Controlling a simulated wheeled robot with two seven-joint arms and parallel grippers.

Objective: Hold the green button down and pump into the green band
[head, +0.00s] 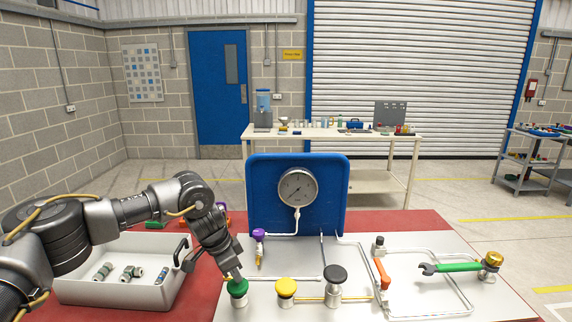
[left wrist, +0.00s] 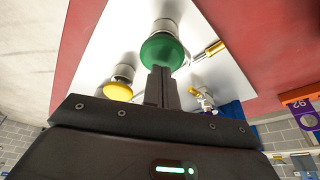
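The green button (head: 237,287) stands at the front left of the pale panel (head: 262,311). My left gripper (head: 236,273) points down at its top, with the fingertips at or just above the cap; I cannot tell whether they press it. In the left wrist view the two fingers (left wrist: 161,84) are together with nothing between them, and their tips overlap the green cap (left wrist: 162,52). The round gauge (head: 298,188) is on the blue backboard (head: 262,181); its needle and any green band are too small to read. My right gripper is out of view.
A yellow button (head: 286,288) and a black knob (head: 335,276) stand right of the green one. An orange-handled valve (head: 382,273) and a purple knob (head: 259,235) are on the pipework. A grey tray (head: 84,293) with fittings is at the left.

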